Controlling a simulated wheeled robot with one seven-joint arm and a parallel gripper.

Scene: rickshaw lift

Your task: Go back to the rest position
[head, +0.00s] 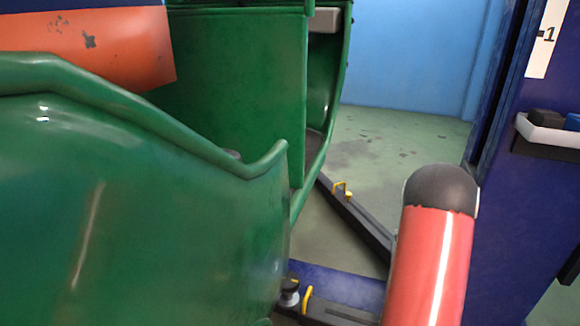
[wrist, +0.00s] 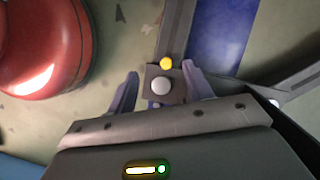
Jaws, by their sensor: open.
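My gripper (wrist: 161,84) shows in the wrist view with its two grey fingers spread apart. Between and beyond them is a lift arm pad (wrist: 161,85), a dark square plate with a pale round knob, with a yellow part (wrist: 166,62) beside it. I see nothing held, and I cannot tell whether the fingers touch the pad. My gripper does not show in the head view. There the green rickshaw body (head: 140,230) fills the left side, close by.
Dark lift arms (head: 362,222) with yellow parts lie low by the rickshaw. A blue lift column (head: 500,225) with a white tray (head: 548,133) stands at right. A red, dark-capped cylinder hides part of the view; I cannot tell whether it is mine. Green floor (head: 400,135) is clear behind.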

